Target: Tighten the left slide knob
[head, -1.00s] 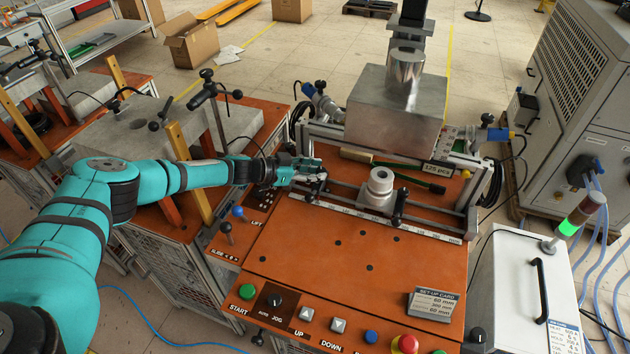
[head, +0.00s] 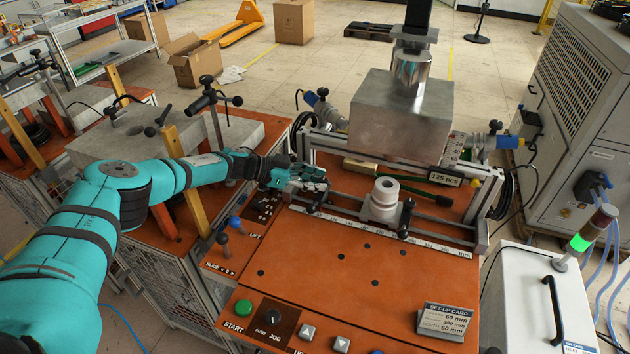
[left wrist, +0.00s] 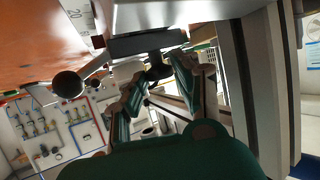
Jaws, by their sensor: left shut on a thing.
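My left gripper (head: 318,183) is at the left end of the scale rail on the orange machine table. In the left wrist view its two fingers (left wrist: 157,84) are closed around a small dark knob (left wrist: 157,66) under a dark block. I take this for the left slide knob; in the head view the fingers mostly hide it. A black ball end (left wrist: 68,84) sticks out beside it, outside the fingers. The matching right slide clamp (head: 406,217) stands upright to the right of a pale ringed workpiece (head: 382,200). My right gripper is not in view.
A big metal block (head: 400,115) hangs above the rail. A set-up card (head: 442,321) stands at the table's front right. Two small levers, one with a blue ball (head: 235,222), stand left of the table. The orange surface (head: 340,270) before the rail is clear.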

